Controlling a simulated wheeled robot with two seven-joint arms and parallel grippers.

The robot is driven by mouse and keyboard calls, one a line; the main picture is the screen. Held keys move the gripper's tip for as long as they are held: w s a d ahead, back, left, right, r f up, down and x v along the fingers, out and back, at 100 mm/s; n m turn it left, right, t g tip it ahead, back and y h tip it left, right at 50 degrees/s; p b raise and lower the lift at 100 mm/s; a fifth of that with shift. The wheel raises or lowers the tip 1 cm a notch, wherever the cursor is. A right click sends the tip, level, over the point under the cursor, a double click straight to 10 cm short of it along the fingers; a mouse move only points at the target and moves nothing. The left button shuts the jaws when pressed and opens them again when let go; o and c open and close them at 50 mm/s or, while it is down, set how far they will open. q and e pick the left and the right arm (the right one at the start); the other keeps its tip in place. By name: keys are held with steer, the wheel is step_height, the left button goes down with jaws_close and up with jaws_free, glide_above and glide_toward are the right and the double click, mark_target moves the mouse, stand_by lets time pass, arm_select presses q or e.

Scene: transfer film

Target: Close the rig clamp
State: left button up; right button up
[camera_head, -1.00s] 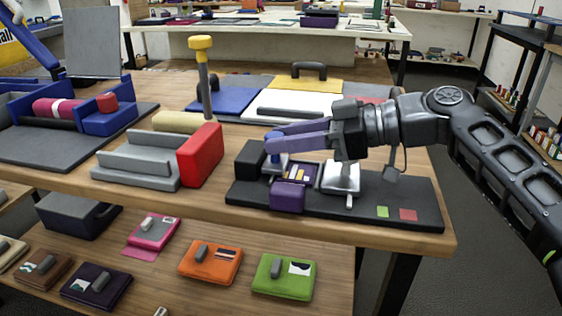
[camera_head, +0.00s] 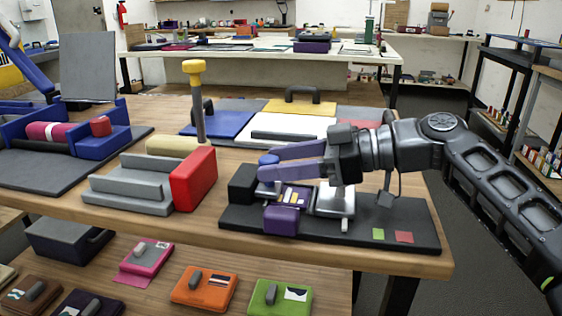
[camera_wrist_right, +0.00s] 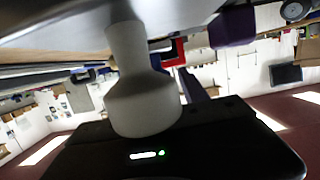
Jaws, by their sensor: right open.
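The rig has a dark base (camera_head: 400,219) on the front right of the wooden table. It carries a black block (camera_head: 243,184), a purple block (camera_head: 281,219), a silver plate part (camera_head: 334,203) and a blue knob (camera_head: 267,160). My right gripper (camera_head: 270,166) comes in from the right, with its purple fingers pointing left over the rig. It is open, with its fingertips at the blue knob; I cannot tell whether they touch it. The fingers and wrist hide part of the rig. A pale, rounded part (camera_wrist_right: 145,95) fills the middle of the right wrist view. My left gripper is out of view.
A red block (camera_head: 193,180) with a grey stepped fixture (camera_head: 130,190) stands left of the rig. A yellow-topped post (camera_head: 194,68) rises behind it. Flat panels with handles lie behind. Coloured cases, including an orange one (camera_head: 205,287), lie on the lower shelf.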

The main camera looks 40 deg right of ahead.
steer(key=p+v, duration=0.1)
steer(key=v, duration=0.6)
steer(key=shift+r, duration=0.1)
steer(key=shift+s+d, duration=0.25)
steer(key=shift+s, duration=0.15)
